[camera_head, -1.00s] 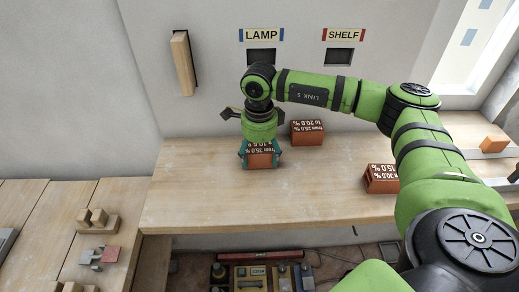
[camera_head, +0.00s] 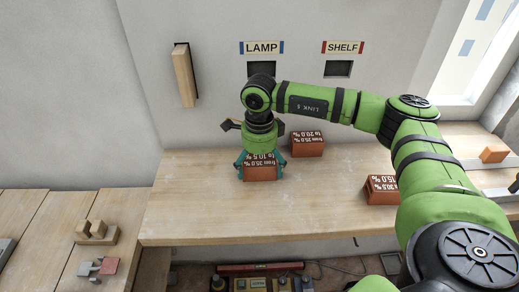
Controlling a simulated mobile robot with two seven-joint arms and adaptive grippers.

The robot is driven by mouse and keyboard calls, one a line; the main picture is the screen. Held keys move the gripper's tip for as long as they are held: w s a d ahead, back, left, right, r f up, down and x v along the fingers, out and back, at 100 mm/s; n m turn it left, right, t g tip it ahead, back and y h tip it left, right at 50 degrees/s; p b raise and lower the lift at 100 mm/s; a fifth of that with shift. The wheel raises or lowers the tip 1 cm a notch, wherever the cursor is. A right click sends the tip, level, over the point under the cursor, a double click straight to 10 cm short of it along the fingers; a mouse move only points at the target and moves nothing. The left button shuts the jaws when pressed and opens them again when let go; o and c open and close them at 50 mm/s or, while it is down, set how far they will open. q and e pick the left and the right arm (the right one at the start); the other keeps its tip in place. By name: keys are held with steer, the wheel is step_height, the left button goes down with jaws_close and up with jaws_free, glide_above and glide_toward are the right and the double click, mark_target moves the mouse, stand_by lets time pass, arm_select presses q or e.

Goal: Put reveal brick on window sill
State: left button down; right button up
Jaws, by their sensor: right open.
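My right gripper (camera_head: 262,168) is open. Its teal fingers stand on either side of a red-brown brick (camera_head: 262,173) with white printing, which rests on the wooden worktop. A second printed brick (camera_head: 307,144) lies behind and to the right of it, near the wall. A third printed brick (camera_head: 381,189) lies farther right, partly beside my arm. I cannot tell from the print which is the reveal brick. My left gripper is not in view.
The wooden worktop (camera_head: 200,210) is clear at left and front. An orange block (camera_head: 494,154) lies at the right end. LAMP (camera_head: 261,48) and SHELF (camera_head: 343,48) signs hang on the wall. Wooden pieces (camera_head: 96,232) lie on the lower left table.

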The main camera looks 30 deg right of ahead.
mark_target(259, 163)
step_height(259, 163, up, 12)
steer(key=b, duration=0.3)
steer(key=shift+f, duration=0.15)
stand_by(1.0)
